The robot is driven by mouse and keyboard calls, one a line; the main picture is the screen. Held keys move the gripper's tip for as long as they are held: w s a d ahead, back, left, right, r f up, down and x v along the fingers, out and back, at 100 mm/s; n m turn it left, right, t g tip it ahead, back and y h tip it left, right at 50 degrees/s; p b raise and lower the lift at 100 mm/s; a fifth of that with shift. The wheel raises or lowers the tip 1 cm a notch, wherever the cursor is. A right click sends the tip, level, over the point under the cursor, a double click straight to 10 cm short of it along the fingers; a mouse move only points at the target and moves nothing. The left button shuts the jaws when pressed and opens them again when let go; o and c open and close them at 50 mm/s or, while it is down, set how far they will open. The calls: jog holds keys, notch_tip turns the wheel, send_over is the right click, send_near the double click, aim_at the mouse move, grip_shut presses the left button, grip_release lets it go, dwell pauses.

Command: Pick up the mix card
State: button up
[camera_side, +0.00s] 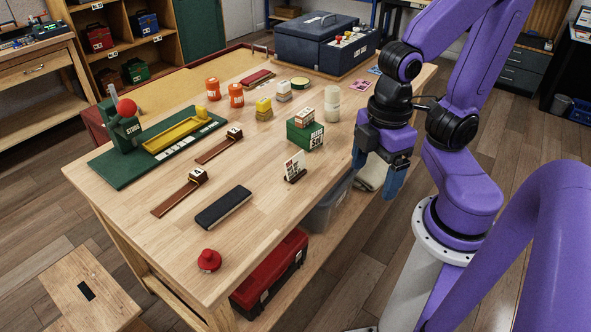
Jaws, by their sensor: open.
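A small white card (294,164) stands upright in a dark holder near the right front edge of the wooden table. It appears to be the mix card, though its print is too small to read. My gripper (376,170) points down with its two blue fingers apart and nothing between them. It is to the right of the card, clear of it, by the table's right edge.
Bare tabletop surrounds the card's front.

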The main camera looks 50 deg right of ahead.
jog(key=c, duration=0.8)
jog(key=shift+c, duration=0.2)
